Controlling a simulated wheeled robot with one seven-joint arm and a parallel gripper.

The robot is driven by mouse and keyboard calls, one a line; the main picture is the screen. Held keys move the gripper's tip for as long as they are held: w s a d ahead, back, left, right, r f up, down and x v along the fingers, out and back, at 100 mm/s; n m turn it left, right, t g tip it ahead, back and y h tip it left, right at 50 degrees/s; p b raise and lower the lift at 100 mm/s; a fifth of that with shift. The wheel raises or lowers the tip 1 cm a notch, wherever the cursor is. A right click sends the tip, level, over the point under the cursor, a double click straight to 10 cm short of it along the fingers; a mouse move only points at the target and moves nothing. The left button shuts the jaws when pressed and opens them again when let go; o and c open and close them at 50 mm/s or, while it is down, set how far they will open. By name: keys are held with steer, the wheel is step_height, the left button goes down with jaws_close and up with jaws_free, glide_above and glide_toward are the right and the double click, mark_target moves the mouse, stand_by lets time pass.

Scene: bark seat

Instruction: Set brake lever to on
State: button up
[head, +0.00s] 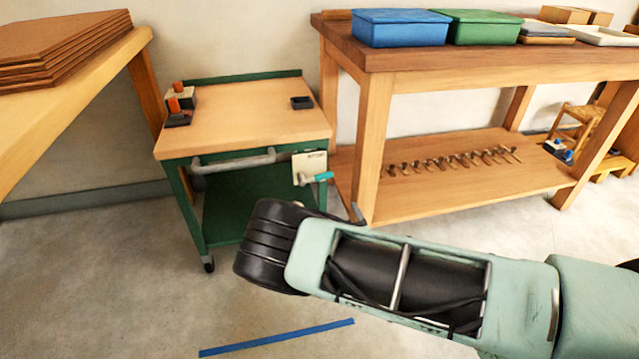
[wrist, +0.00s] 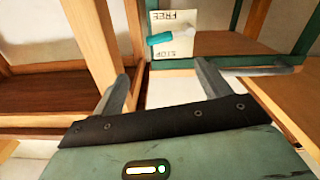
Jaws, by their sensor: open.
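The brake lever (head: 321,178) is a teal handle on a pale label plate (head: 309,162) at the front right of a green cart (head: 246,118). In the head view the handle points right, nearly level. The wrist view shows the lever (wrist: 160,38) close up, with the plate's words FREE and STOP upside down. The handle lies between the two words, nearer STOP. My gripper (wrist: 163,84) is open and empty, its two fingers apart from the lever. In the head view my arm hides most of the gripper.
A workbench (head: 375,150) with a lower shelf stands close on the right. Another table (head: 60,95) stands at left. A blue strip (head: 277,337) marks open floor.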

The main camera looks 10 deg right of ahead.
mark_target(324, 178)
steer(key=w+b, duration=0.4)
steer(key=w, duration=1.2)
steer(key=shift+w, duration=0.15)
steer(key=shift+d, duration=0.1)
steer(key=c, duration=1.4)
